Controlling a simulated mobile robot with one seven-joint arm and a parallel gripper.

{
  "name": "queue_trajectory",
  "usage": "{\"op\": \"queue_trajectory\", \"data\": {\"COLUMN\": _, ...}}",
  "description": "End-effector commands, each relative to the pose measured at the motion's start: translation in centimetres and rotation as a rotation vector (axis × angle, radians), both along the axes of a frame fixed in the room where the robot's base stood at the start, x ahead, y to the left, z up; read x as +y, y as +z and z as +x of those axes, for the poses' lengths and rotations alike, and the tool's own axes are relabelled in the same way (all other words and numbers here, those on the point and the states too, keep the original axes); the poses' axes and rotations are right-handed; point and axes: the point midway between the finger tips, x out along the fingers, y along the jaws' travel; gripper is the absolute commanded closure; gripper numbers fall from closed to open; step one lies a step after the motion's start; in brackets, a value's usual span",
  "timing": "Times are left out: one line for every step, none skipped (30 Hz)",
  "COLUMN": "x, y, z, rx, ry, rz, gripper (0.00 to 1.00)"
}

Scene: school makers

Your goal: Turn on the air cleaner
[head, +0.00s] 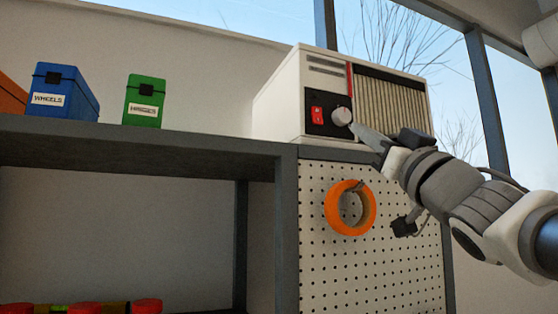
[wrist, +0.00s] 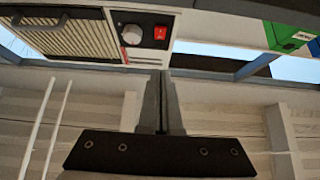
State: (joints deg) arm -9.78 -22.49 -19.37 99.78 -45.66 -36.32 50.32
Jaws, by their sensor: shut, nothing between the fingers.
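The air cleaner (head: 322,81) is a white box with a beige ribbed grille, standing on top of a cabinet. It also shows in the wrist view (wrist: 75,38). Its black panel carries a red switch (head: 317,113), also in the wrist view (wrist: 160,33), and a round light-grey knob (head: 342,116), also in the wrist view (wrist: 131,34). My gripper (head: 354,126) is shut and empty, its tips close to the knob's lower right in the head view. In the wrist view the fingertips (wrist: 163,73) appear apart from the switch and knob.
A green box (head: 145,101) and a blue box (head: 63,92) labelled WHEELS stand left on the shelf top (head: 150,138). An orange ring (head: 333,208) hangs on the pegboard (head: 385,270) below the air cleaner. Windows are behind.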

Motion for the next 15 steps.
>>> {"op": "queue_trajectory", "data": {"x": 0.1, "y": 0.4, "z": 0.4, "rx": 0.001, "ry": -0.001, "rz": -0.001, "gripper": 1.00}}
{"op": "queue_trajectory", "data": {"x": 0.2, "y": 0.7, "z": 0.7, "rx": 0.002, "ry": -0.001, "rz": -0.001, "gripper": 1.00}}
{"op": "queue_trajectory", "data": {"x": 0.4, "y": 1.0, "z": 1.1, "rx": 0.003, "ry": -0.001, "rz": -0.002, "gripper": 1.00}}
{"op": "queue_trajectory", "data": {"x": 0.5, "y": 1.3, "z": 1.5, "rx": 0.002, "ry": -0.001, "rz": -0.001, "gripper": 1.00}}
{"op": "queue_trajectory", "data": {"x": 0.6, "y": 1.7, "z": 1.9, "rx": 0.002, "ry": 0.000, "rz": -0.002, "gripper": 1.00}}
{"op": "queue_trajectory", "data": {"x": 0.8, "y": 2.2, "z": 2.5, "rx": 0.003, "ry": -0.001, "rz": -0.002, "gripper": 1.00}}
{"op": "queue_trajectory", "data": {"x": 1.0, "y": 2.7, "z": 3.0, "rx": 0.003, "ry": -0.001, "rz": -0.002, "gripper": 1.00}}
{"op": "queue_trajectory", "data": {"x": 1.1, "y": 3.0, "z": 3.5, "rx": 0.003, "ry": -0.001, "rz": -0.002, "gripper": 1.00}}
{"op": "queue_trajectory", "data": {"x": 1.3, "y": 3.6, "z": 4.1, "rx": 0.003, "ry": -0.001, "rz": -0.002, "gripper": 1.00}}
{"op": "queue_trajectory", "data": {"x": 1.5, "y": 4.0, "z": 4.6, "rx": 0.004, "ry": -0.001, "rz": -0.002, "gripper": 1.00}}
{"op": "queue_trajectory", "data": {"x": 1.7, "y": 4.4, "z": 5.1, "rx": 0.003, "ry": -0.001, "rz": -0.002, "gripper": 1.00}}
{"op": "queue_trajectory", "data": {"x": 1.9, "y": 4.9, "z": 5.7, "rx": 0.003, "ry": -0.001, "rz": -0.002, "gripper": 1.00}}
{"op": "queue_trajectory", "data": {"x": 2.0, "y": 5.3, "z": 6.2, "rx": 0.002, "ry": 0.000, "rz": -0.001, "gripper": 1.00}}
{"op": "queue_trajectory", "data": {"x": 2.2, "y": 5.7, "z": 6.7, "rx": 0.002, "ry": 0.000, "rz": -0.001, "gripper": 1.00}}
{"op": "queue_trajectory", "data": {"x": 2.4, "y": 6.2, "z": 7.2, "rx": 0.002, "ry": 0.001, "rz": -0.001, "gripper": 1.00}}
